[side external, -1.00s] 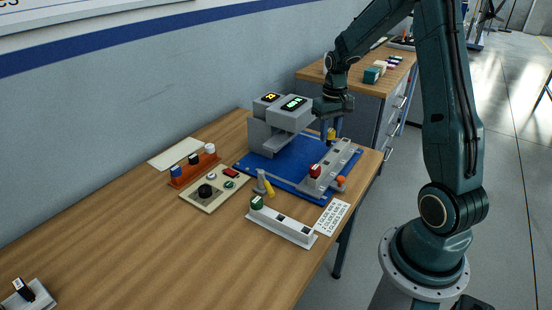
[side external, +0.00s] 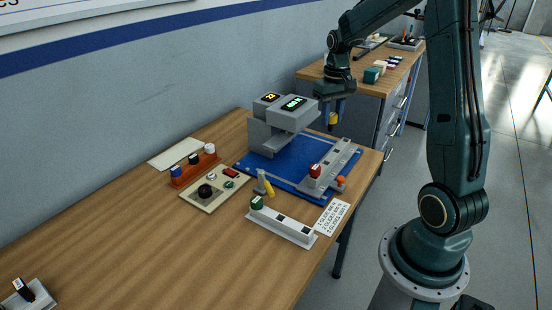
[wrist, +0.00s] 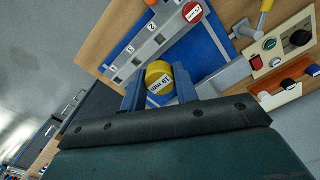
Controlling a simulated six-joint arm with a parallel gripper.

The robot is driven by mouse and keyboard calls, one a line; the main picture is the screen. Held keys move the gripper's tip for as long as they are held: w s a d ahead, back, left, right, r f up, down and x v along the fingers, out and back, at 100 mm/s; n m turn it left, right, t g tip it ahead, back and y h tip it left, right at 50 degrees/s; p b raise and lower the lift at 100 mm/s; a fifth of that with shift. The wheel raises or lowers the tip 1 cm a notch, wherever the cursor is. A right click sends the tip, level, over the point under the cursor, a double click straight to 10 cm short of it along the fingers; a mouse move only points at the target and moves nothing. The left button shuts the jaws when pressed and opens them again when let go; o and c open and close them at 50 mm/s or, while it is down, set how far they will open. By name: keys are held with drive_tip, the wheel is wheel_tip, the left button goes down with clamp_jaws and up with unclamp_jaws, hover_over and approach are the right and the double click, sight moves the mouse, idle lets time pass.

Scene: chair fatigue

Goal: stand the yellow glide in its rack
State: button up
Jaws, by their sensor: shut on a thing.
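My gripper (side external: 333,108) is shut on the yellow glide (side external: 332,119) and holds it in the air above the far end of the blue plate. In the wrist view the yellow glide (wrist: 158,77) sits between the blue fingers, its printed label facing the camera. Below it, a grey rail with numbered places (side external: 337,160) lies on the blue plate and carries a red glide (side external: 315,170) at its near end. A pale rack (side external: 295,230) at the table's front edge holds a green glide (side external: 257,202) at its left end; dark slots show along the rest.
A grey press with lit displays (side external: 285,115) stands at the plate's left. An orange rack (side external: 190,175) with several knobs, a control panel (side external: 213,188), a yellow-handled tool (side external: 269,188) and a printed card (side external: 333,217) lie nearby. The left tabletop is mostly clear.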

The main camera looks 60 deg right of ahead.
drive_tip(key=shift+r, duration=0.4)
drive_tip(key=s+a+f, duration=0.1)
drive_tip(key=s+a, duration=0.2)
drive_tip(key=a, duration=0.9)
drive_tip(key=s+a+f, duration=0.1)
drive_tip(key=s+a, duration=0.3)
drive_tip(key=a, duration=0.9)
drive_tip(key=shift+a, duration=0.25)
drive_tip(key=shift+f, duration=2.7)
drive_tip(key=shift+f, duration=0.1)
drive_tip(key=shift+f, duration=2.75)
drive_tip(key=shift+f, duration=0.8)
